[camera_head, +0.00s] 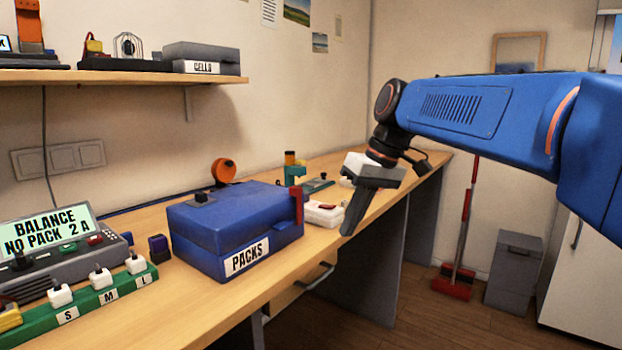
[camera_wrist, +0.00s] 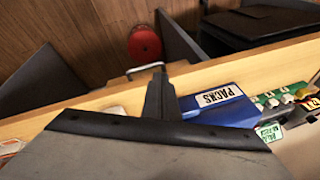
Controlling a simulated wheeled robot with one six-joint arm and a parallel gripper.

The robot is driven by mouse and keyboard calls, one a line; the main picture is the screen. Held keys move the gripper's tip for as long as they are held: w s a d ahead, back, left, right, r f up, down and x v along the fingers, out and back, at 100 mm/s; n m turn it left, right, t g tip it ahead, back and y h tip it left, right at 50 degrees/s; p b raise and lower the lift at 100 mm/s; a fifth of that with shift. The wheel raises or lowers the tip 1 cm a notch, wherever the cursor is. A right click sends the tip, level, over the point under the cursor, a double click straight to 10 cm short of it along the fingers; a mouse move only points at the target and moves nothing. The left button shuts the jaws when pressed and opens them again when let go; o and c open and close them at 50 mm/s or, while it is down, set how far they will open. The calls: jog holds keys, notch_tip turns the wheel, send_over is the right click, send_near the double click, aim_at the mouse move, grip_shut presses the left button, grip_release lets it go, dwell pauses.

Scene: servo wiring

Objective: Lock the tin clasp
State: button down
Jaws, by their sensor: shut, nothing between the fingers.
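The blue tin (camera_head: 235,232) labelled PACKS stands on the bench with its lid down. Its red clasp (camera_head: 297,207) is at the right end, upright along the side; I cannot tell whether it is latched. The tin also shows in the wrist view (camera_wrist: 238,112), where I cannot make out the clasp. My gripper (camera_head: 346,232) is shut and empty, pointing down, to the right of the tin and apart from it. In the wrist view, my gripper (camera_wrist: 157,72) shows to the left of the tin.
A green strip (camera_head: 100,296) with white plugs and a grey balance unit (camera_head: 62,262) stand at the left. A drawer handle (camera_head: 316,277) juts out below the bench edge.

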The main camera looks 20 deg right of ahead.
jog(key=w+d+r+n+g+y, duration=0.1)
jog(key=w+d+r+n+y, duration=0.1)
jog(key=w+r, duration=0.5)
jog(key=w+d+r+n+g+y, duration=0.1)
jog(key=w+d+r+n, duration=0.1)
jog(key=w+r, duration=0.5)
jog(key=shift+w+d+n+y, duration=0.35)
jog(key=shift+w+n, duration=0.55)
jog(key=shift+w, duration=0.75)
jog(key=shift+a, duration=0.1)
send_near(296, 206)
jog(key=w+a+f, duration=0.1)
jog(key=w+f, duration=0.1)
jog(key=shift+s+a+r, duration=0.2)
jog(key=shift+a+r, duration=0.05)
jog(key=shift+a, duration=0.4)
